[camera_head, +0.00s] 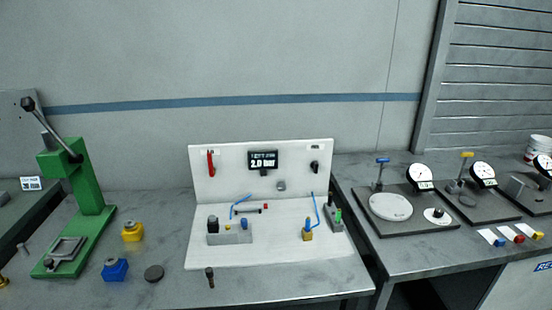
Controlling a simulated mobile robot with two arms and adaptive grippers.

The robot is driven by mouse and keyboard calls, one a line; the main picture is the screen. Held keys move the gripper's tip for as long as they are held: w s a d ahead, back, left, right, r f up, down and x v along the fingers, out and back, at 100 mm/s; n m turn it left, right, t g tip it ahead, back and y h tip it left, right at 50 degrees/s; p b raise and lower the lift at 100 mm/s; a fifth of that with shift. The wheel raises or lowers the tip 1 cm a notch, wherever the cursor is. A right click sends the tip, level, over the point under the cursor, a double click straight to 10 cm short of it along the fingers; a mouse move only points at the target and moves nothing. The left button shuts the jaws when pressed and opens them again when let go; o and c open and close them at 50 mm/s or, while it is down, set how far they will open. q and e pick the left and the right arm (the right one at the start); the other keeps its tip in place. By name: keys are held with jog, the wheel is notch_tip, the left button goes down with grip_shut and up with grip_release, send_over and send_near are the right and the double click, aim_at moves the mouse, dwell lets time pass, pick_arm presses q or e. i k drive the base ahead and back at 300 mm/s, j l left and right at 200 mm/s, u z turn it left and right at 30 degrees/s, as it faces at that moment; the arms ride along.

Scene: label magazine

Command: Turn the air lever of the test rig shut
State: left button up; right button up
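The test rig is a white panel with a base plate (262,258) on the middle bench. A red lever (211,164) is mounted on the upper left of its back panel and stands roughly upright; its pivot is too small to make out. A dark display (263,159) in the panel's middle reads 2.0 bar. A small black fitting (315,167) sits at the upper right of the panel. Which of these fittings is the air lever is not labelled legibly, but the red one looks like a lever. Neither of my grippers is in view.
On the base plate are a grey block (229,237), blue tubes and a brass fitting (307,234). A green press (75,210) stands left, beside a yellow part (132,231) and a blue part (115,269). A black-handled tool (210,277) is at the front. Gauge stands (405,215) are right.

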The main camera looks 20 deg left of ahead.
aim_at(212, 171)
jog(key=u, duration=1.25)
